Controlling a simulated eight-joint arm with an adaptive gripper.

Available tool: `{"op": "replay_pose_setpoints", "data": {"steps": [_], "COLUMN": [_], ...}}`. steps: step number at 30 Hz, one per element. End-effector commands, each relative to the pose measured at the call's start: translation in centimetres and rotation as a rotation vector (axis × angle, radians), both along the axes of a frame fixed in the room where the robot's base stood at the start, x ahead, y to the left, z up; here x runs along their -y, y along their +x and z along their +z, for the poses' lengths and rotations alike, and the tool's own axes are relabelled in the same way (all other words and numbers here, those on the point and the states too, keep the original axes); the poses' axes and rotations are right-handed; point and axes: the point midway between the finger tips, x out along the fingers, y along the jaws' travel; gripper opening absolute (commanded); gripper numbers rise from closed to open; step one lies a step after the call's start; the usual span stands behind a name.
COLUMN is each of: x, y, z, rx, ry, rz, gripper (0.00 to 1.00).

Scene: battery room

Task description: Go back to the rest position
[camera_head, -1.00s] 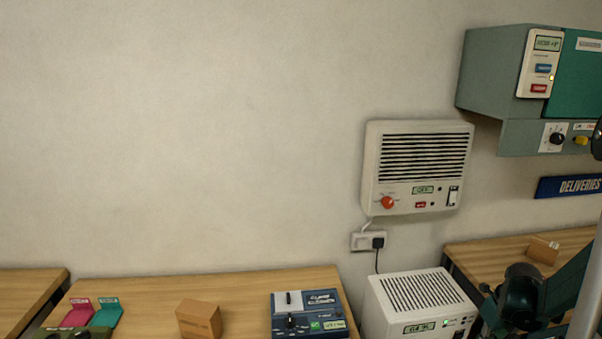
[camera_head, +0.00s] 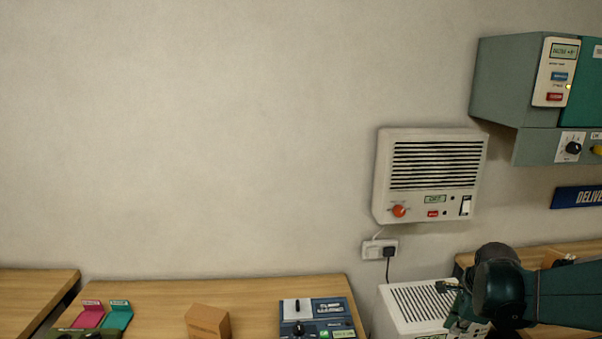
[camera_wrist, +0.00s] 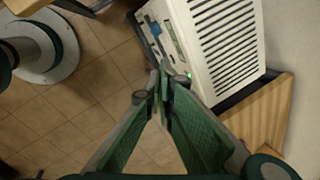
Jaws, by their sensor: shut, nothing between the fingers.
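My gripper (camera_wrist: 163,80) is shut and empty in the wrist view, its green fingers meeting at the tips. Beyond it is the tiled floor, with a vented white unit (camera_wrist: 208,35) close by at the upper right. In the head view my gripper (camera_head: 452,312) is at the lower right, in front of the white floor unit (camera_head: 412,300) and covering part of it. My dark green arm reaches in from the right edge.
A table (camera_head: 150,290) holds a cardboard box (camera_head: 208,322) and a blue device (camera_head: 318,318). A vented heater (camera_head: 432,175) and a grey-green cabinet (camera_head: 505,85) hang on the wall. Another table stands at right, partly hidden by my arm. The wall's left side is clear.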

Motion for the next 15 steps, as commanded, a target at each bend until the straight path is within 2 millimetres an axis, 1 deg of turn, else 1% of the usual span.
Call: {"op": "replay_pose_setpoints", "data": {"steps": [1,3,15], "x": [-1.1,-2.3,-9.0], "y": [-0.2,-0.4,-2.3], "z": [0.7,1.5,5.5], "rx": [0.005,0.011,0.045], "ry": [-0.016,-0.04,-0.191], "rz": [0.053,0.127,0.552], "gripper": [0.0,0.0,0.0]}}
